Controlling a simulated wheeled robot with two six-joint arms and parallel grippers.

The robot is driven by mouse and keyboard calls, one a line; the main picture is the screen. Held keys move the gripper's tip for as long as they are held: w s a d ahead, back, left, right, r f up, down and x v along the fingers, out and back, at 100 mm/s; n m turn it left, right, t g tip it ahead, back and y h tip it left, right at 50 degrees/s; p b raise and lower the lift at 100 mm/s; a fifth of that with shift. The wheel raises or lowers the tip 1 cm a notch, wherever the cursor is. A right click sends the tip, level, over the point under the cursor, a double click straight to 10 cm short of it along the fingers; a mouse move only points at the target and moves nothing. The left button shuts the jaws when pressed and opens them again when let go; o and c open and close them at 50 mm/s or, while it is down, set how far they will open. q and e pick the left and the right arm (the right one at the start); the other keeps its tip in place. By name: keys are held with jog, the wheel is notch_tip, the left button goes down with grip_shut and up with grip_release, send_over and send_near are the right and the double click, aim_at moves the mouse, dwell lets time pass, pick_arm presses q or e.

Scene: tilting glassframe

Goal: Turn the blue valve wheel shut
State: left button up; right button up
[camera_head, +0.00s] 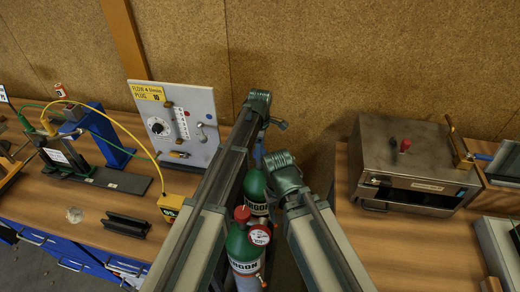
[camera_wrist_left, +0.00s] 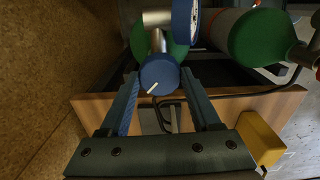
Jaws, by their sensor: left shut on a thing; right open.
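The blue valve wheel (camera_wrist_left: 158,76) with a white mark sits between the two fingers of my left gripper (camera_wrist_left: 160,84) in the left wrist view. The gripper is shut on it. In the head view my left gripper (camera_head: 268,108) is above the rear green argon cylinder (camera_head: 255,187), and the wheel is mostly hidden behind my arms. The blue-rimmed gauge (camera_wrist_left: 186,20) is just beyond the wheel in the left wrist view. My right gripper (camera_head: 284,170) is open and empty, to the right of the cylinders.
A front green cylinder (camera_head: 243,246) carries a red wheel (camera_head: 241,214) and a red gauge (camera_head: 260,235). A flow panel (camera_head: 180,128) and a blue press (camera_head: 108,135) stand on the left bench. A metal oven (camera_head: 410,160) stands on the right bench. A wall is behind.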

pick_arm(q)
jog(key=m, duration=0.4)
jog(key=shift+m, duration=0.3)
jog(key=m, duration=0.4)
jog(key=shift+m, duration=0.3)
jog(key=o, duration=1.4)
jog(key=shift+r, duration=0.1)
notch_tip(320, 180, up, 14)
jog(key=p, duration=1.4)
jog(key=shift+f, duration=0.25)
